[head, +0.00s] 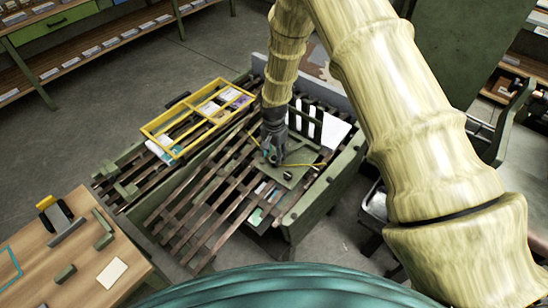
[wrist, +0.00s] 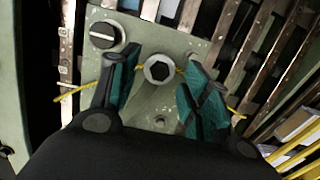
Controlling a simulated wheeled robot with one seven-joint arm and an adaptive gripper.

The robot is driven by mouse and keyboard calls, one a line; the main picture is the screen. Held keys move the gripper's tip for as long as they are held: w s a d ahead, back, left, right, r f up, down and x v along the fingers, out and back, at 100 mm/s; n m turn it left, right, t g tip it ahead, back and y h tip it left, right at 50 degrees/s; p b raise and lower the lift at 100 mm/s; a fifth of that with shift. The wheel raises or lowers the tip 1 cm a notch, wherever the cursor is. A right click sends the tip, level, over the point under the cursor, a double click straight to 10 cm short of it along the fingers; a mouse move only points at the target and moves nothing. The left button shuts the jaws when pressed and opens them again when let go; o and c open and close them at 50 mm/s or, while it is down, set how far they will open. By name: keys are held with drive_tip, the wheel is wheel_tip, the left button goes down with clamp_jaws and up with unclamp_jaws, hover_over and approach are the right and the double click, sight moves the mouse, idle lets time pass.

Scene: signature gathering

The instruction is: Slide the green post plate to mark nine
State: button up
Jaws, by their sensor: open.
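The green post plate (wrist: 150,24) lies flat on the slatted bench top, with a hex-headed post (wrist: 159,70) standing on it and a dark slotted knob (wrist: 103,35) near one corner. In the head view the plate (head: 294,178) shows below my gripper (head: 272,152), partly hidden by it. In the wrist view my gripper (wrist: 160,88) is open, its two teal-padded fingers on either side of the post. I cannot tell whether either finger touches it. Small marks (wrist: 64,58) run along a pale strip at the left; their numbers are too small to read.
A yellow cord (wrist: 232,112) crosses the plate. A wooden table (head: 75,262) is at front left.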

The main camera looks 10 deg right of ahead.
sight(274, 157)
drive_tip(key=shift+f+p, duration=0.45)
drive_tip(key=shift+f, duration=1.3)
clamp_jaws()
